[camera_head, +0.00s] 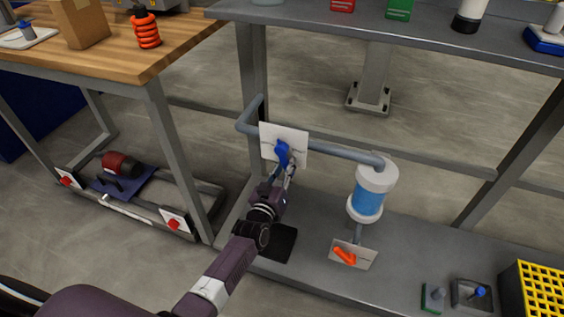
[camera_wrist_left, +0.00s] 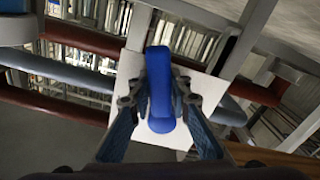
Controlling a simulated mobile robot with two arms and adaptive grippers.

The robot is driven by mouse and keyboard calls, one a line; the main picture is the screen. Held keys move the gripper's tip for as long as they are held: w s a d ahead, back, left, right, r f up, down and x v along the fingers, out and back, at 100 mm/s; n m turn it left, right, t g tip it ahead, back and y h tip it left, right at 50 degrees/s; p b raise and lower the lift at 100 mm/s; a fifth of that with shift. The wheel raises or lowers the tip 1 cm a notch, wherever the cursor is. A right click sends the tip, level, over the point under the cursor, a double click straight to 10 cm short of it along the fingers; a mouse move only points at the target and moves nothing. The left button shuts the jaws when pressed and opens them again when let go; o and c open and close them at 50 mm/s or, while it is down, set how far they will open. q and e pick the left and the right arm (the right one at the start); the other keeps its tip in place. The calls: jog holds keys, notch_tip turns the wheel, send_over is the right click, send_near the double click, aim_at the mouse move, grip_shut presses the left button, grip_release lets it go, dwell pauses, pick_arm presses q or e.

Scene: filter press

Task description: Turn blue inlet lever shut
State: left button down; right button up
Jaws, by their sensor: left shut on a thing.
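The blue inlet lever (camera_head: 282,152) sits on a white plate (camera_head: 298,140) on the grey pipe, in the head view. My left gripper (camera_head: 287,170) reaches up to it from below. In the left wrist view the blue lever (camera_wrist_left: 160,85) stands upright in the picture between the two fingers of the left gripper (camera_wrist_left: 160,100), in front of the white plate (camera_wrist_left: 205,90). The gripper is shut on the lever. The lever's lower part is partly hidden by the gripper in the head view. My right gripper is not in view.
A filter housing with a blue band (camera_head: 368,198) hangs right of the plate, with an orange lever (camera_head: 344,256) below it. The grey pipe (camera_head: 340,150) runs between. A yellow crate (camera_head: 540,290) stands at lower right. A wooden bench (camera_head: 110,50) is at left.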

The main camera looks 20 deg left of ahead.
pick_arm(q)
jog(key=shift+d+r+n, duration=0.25)
jog(key=shift+d+n, duration=0.35)
jog(key=shift+n, duration=0.6)
jog(key=shift+d+r+n+p, duration=0.15)
jog(key=shift+d+n+p, duration=0.1)
jog(key=shift+n, duration=0.3)
jog(key=shift+d+r+n+p, duration=0.1)
jog(key=shift+r+n+p, duration=0.1)
jog(key=shift+n, duration=0.35)
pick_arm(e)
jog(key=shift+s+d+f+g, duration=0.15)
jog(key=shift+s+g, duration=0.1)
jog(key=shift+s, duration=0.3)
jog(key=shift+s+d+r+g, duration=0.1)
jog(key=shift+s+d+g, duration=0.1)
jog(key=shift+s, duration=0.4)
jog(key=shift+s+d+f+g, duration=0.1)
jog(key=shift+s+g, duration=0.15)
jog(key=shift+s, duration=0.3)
pick_arm(q)
jog(key=c, duration=1.8)
grip_release()
jog(key=shift+o, duration=0.2)
jog(key=s, duration=1.2)
jog(key=shift+a, duration=0.15)
